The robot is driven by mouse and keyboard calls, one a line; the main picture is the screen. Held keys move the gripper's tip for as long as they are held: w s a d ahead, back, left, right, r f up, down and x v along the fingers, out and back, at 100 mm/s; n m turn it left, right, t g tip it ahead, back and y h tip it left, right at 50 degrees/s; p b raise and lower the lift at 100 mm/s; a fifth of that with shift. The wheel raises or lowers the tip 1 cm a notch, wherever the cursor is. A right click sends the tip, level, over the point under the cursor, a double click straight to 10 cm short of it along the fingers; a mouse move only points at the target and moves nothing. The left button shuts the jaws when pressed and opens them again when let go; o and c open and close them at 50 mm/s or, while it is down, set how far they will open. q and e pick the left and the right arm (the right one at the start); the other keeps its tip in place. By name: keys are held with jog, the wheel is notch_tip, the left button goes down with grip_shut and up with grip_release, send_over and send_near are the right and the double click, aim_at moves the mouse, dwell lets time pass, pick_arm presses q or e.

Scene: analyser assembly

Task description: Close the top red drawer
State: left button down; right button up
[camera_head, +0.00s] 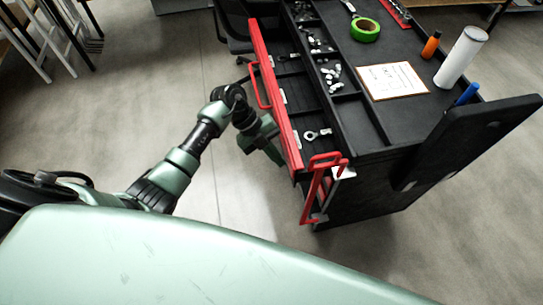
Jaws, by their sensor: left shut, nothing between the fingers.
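The top red drawer (276,100) of the black cart is pulled out to the left. Its long red front with a red handle (263,86) faces my left arm, and metal tools and small parts lie inside it. My left gripper (272,147) is shut and empty, just outside the drawer front near its lower end in the head view. I cannot tell whether it touches the front. My right gripper is not in view.
The black cart top (400,25) holds green tape (365,29), a paper sheet (392,80), a white cylinder (461,56), an orange bottle (431,44) and a blue item (467,93). A red side handle (317,190) juts out at the corner. A dark chair (232,25) stands behind.

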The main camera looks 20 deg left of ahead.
pick_arm(q)
jog(key=w+d+b, duration=0.1)
jog(key=w+d, duration=0.1)
jog(key=d, duration=0.2)
jog(key=w+d+b, duration=0.1)
jog(key=w+d, duration=0.2)
jog(key=w+d+b, duration=0.2)
jog(key=d, duration=0.2)
jog(key=shift+w+d+f, duration=0.1)
jog(key=shift+w+d, duration=0.2)
jog(key=shift+w, duration=0.1)
jog(key=shift+d+r, duration=0.1)
jog(key=shift+r, duration=0.15)
